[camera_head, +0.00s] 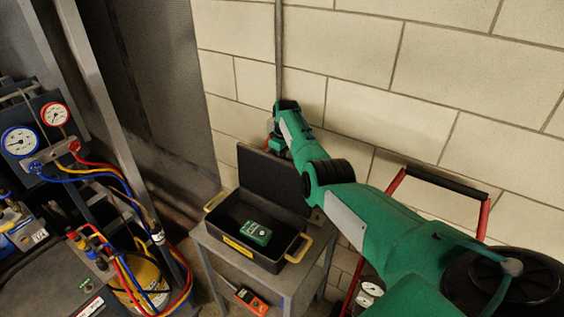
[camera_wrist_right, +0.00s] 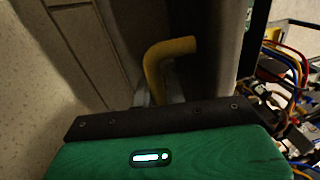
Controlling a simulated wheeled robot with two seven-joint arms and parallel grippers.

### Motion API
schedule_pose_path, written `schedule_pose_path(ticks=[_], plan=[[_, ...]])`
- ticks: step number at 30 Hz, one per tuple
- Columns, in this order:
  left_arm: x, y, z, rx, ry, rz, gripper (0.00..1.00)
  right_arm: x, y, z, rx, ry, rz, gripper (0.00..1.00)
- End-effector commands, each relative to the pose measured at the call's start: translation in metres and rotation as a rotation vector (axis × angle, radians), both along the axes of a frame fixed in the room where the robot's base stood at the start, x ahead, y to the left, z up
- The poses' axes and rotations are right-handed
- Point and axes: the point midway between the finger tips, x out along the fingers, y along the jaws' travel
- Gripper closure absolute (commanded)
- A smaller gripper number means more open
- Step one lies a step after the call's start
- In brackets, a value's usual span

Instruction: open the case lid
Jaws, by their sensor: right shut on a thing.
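The black case (camera_head: 234,222) sits on a small grey table, with yellow handles at its sides. Its dark lid (camera_head: 272,180) stands raised, roughly upright, at the back of the case, so the inside is exposed. A green meter (camera_head: 256,233) lies inside. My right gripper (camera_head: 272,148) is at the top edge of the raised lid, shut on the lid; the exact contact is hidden. In the right wrist view a bent yellow handle (camera_wrist_right: 168,60) shows just beyond my gripper's dark front edge. My left gripper is not in view.
The grey table (camera_head: 208,246) holds a red and black device (camera_head: 252,300) on a lower level. A gauge manifold (camera_head: 38,130) with coloured hoses stands at left. A pale block wall (camera_head: 350,60) is close behind. A red-framed cart (camera_head: 483,218) is at right.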

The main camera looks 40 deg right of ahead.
Motion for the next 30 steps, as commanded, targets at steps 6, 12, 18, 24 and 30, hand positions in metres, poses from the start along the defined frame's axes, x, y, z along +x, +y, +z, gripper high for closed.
schedule_pose_path(ticks=[6, 12, 18, 24, 30], plan=[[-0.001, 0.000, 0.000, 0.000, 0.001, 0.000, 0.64, 0.000, 0.001, -0.002, 0.001, 0.001, 0.001, 1.00], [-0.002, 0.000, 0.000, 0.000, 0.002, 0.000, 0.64, 0.000, 0.001, -0.002, 0.002, 0.002, 0.001, 1.00], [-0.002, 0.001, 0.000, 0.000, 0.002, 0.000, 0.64, 0.000, 0.001, -0.001, 0.001, 0.001, 0.001, 0.78], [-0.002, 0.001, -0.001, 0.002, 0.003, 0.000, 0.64, 0.000, 0.000, 0.001, 0.000, 0.000, 0.001, 0.78], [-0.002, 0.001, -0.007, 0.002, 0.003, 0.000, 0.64, 0.002, -0.004, 0.026, -0.002, -0.004, 0.001, 0.78]])
